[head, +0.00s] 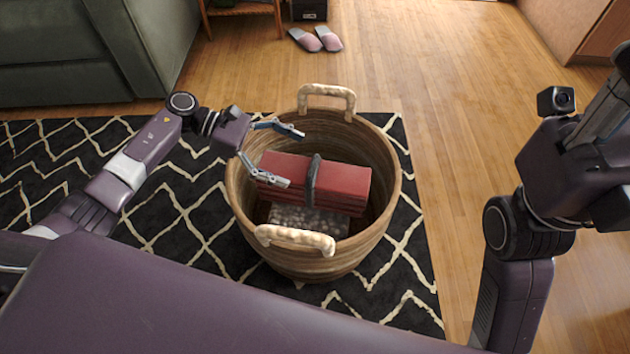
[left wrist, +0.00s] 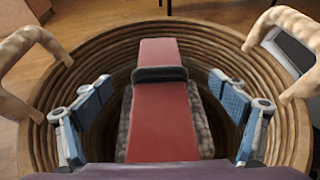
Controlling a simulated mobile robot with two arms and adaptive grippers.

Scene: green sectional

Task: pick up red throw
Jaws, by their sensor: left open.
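The red throw (head: 342,187) is a folded bundle with a dark band around its middle. It lies inside the woven basket (head: 375,205), on top of a grey speckled item (head: 308,219). My left gripper (head: 295,158) is open over the basket's left side, its fingers spread at the throw's left end. In the left wrist view, the throw (left wrist: 161,115) runs lengthwise between the two open fingers, with gaps on both sides. My right arm shows at the right edge of the head view, but its fingers are not visible.
The basket has two pale loop handles, one at the back (head: 327,91) and one at the front (head: 296,239). It stands on a black and cream rug (head: 185,220). A green sofa (head: 75,55) is at upper left. Slippers (head: 316,40) lie behind on the wood floor.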

